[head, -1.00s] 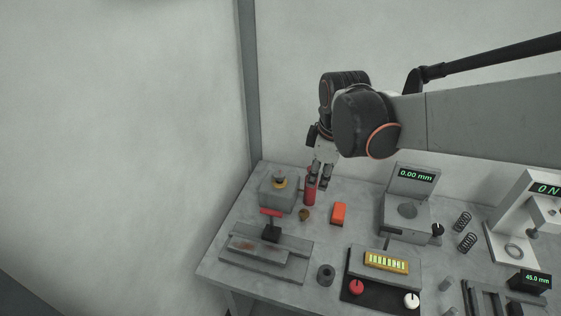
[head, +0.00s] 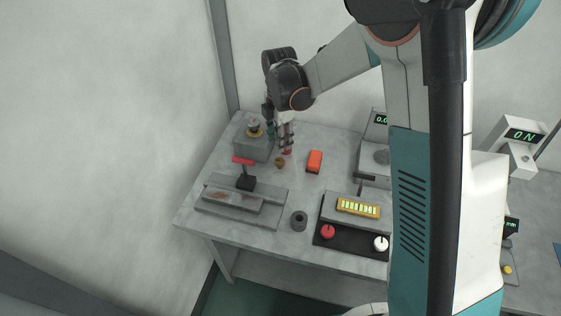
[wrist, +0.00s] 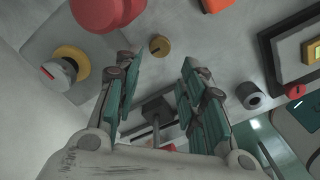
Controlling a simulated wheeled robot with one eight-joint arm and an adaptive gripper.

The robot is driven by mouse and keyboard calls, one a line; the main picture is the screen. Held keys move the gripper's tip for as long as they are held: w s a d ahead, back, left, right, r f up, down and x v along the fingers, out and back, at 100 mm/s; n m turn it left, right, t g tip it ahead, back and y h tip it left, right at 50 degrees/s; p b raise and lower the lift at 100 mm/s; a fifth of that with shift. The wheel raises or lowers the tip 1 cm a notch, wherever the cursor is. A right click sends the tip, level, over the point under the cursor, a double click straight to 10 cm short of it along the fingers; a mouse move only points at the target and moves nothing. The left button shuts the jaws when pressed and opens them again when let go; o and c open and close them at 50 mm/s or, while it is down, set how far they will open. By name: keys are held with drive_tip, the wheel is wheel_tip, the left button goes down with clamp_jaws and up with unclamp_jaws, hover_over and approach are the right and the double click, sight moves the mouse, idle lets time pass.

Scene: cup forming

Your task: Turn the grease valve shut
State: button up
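A small round brass knob (head: 280,162) with a dark line across its face sits low on the bench. I take it for the grease valve, but no label shows. In the wrist view the brass knob (wrist: 159,46) lies beyond and about midway between my fingertips. My gripper (head: 285,136) is above and behind it, apart from it. In the wrist view my gripper (wrist: 159,70) has its fingers spread with nothing between them. A red cylinder (wrist: 108,12) stands close beside the knob; in the head view my gripper hides most of it.
A grey box (head: 252,148) with a yellow-ringed silver knob (wrist: 62,70) stands left. A red-handled black block (head: 246,182) stands on a grey plate in front. An orange block (head: 315,161) and a dark ring (head: 299,220) lie right.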

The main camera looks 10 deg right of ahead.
sight(280, 161)
wheel_tip(280, 161, down, 11)
drive_tip(key=b, duration=0.3)
drive_tip(key=shift+f, duration=0.1)
drive_tip(key=c, duration=0.8)
